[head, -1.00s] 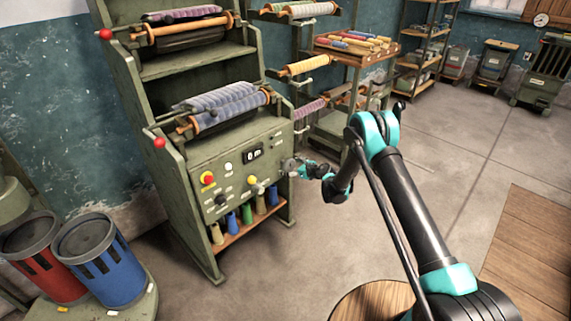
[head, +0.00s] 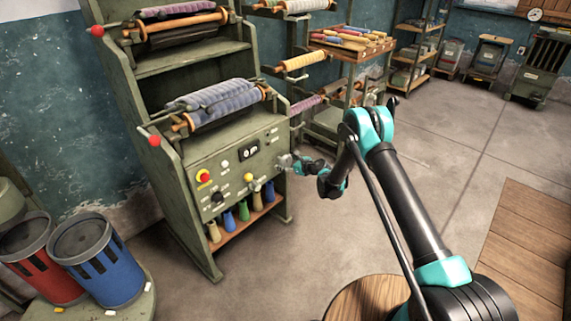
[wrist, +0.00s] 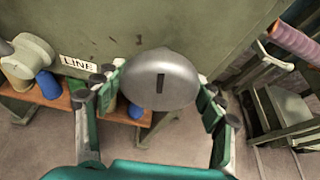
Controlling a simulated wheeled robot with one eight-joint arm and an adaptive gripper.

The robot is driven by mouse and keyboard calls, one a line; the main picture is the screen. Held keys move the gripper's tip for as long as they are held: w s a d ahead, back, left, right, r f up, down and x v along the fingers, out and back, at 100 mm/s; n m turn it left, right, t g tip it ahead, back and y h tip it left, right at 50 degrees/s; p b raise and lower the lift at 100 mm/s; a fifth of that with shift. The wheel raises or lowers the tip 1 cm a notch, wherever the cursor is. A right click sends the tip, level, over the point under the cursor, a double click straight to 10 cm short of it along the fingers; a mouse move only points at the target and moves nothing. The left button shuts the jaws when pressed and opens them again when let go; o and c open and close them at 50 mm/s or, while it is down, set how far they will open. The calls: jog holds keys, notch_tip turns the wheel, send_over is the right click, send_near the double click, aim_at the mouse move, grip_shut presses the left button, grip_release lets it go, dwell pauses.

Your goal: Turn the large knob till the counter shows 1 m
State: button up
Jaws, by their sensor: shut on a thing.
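The large knob (wrist: 160,78) is a round grey metal dial with a dark slot mark on its face, on the green machine panel beside a LINE label (wrist: 79,63) in the wrist view. The slot stands nearly upright in that picture. My gripper (wrist: 160,95) has its green fingers on both sides of the knob and is shut on it. The counter (head: 249,151) is a small black display that seems to read 0 m.
Several coloured spools stand on a shelf (head: 243,226) below. Red (head: 40,260) and blue bins (head: 98,258) stand left.

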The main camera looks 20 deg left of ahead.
jog(key=m+g+y, duration=0.1)
jog(key=m+g, duration=0.1)
jog(key=m, duration=0.2)
jog(key=shift+w+g, duration=0.1)
jog(key=shift+g, duration=0.2)
jog(key=m+g+y, duration=0.1)
jog(key=m, duration=0.3)
jog(key=shift+f+g+y, duration=0.1)
jog(key=shift+g+y, duration=0.3)
jog(key=shift+c, duration=0.2)
dwell(0.3)
jog(key=o, duration=1.2)
jog(key=shift+d, duration=0.1)
jog(key=w+v, duration=0.1)
jog(key=v, duration=1.1)
jog(key=shift+s, duration=0.4)
